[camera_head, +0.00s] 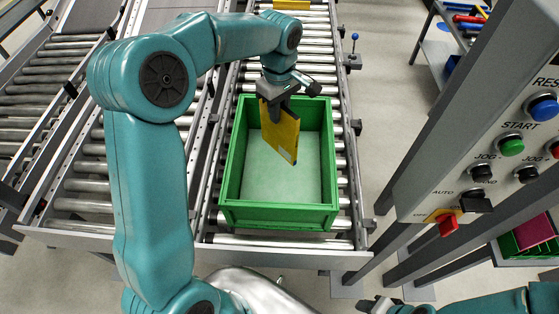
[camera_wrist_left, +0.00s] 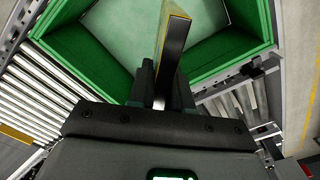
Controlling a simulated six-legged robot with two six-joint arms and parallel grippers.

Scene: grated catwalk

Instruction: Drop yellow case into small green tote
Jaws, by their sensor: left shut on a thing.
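The tote's pale floor looks bare. I cannot tell how far the case's lower end is from that floor. My right gripper (camera_head: 378,304) shows only partly at the bottom edge, and its jaws are unclear.
The tote stands on a roller conveyor (camera_head: 300,68) with metal side rails. Another yellow thing (camera_head: 291,5) lies farther up it. A control panel (camera_head: 490,150) with buttons stands at right. Another green container (camera_head: 528,240) with a magenta item is below the panel.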

